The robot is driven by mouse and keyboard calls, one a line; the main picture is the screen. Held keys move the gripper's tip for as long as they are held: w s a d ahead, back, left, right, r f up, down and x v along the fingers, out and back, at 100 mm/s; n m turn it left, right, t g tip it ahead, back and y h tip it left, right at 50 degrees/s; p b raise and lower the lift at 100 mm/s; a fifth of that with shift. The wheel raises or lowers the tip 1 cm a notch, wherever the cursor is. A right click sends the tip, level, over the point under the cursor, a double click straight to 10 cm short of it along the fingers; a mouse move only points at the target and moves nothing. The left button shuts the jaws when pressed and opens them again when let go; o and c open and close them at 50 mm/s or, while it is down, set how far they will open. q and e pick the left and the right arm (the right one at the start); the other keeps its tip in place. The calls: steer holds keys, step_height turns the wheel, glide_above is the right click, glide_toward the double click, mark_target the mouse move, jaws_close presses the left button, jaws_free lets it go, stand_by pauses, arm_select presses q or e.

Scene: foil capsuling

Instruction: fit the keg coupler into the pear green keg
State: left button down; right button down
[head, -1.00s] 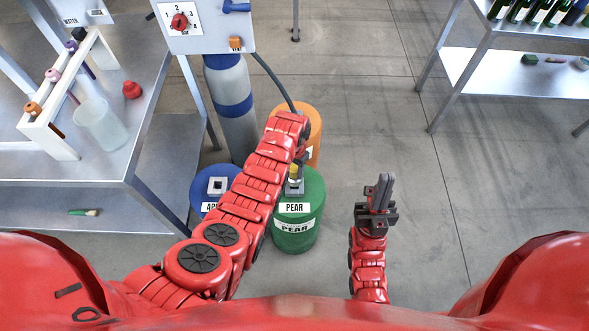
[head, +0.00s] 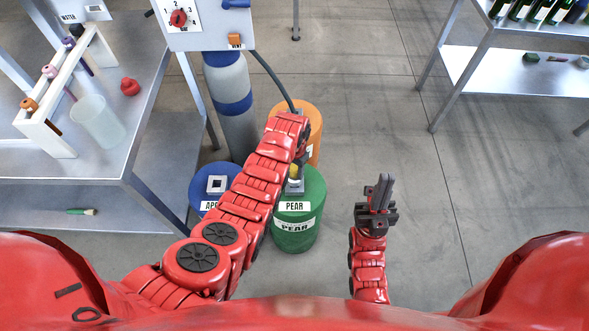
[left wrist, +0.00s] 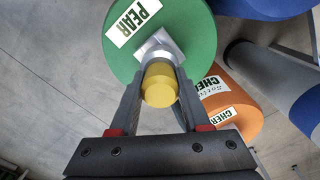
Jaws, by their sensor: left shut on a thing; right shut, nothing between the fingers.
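The pear green keg (head: 296,232) stands on the floor in the middle of the head view, with a pale square fitting (head: 294,187) on its top. In the left wrist view, the keg top (left wrist: 190,22) and the silver fitting (left wrist: 155,47) lie just beyond the fingers. My left gripper (head: 299,160) is shut on the yellow keg coupler (left wrist: 159,84), which lines up with the fitting. The coupler's lower end is hidden, so I cannot tell whether it is seated. My right gripper (head: 384,180) is shut and empty, to the right of the keg.
A blue keg (head: 212,182) stands left of the green one, and an orange keg (head: 312,122) stands behind it. A grey cylinder with blue bands (head: 230,105) stands behind them. Steel tables flank the area at left (head: 150,150) and right (head: 480,70). The floor at right is open.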

arm_select(q)
steer(key=shift+f+b, duration=0.9)
steer(key=shift+f, duration=0.3)
steer(key=shift+c, duration=1.4)
jaws_free()
step_height(320, 180, up, 9)
steer(key=shift+r+b, duration=0.15)
steer(key=shift+b, duration=0.45)
step_height(320, 180, up, 3)
steer(key=shift+w+p, duration=0.1)
steer(key=shift+p, duration=0.5)
step_height(320, 180, up, 5)
steer(key=p, duration=0.5)
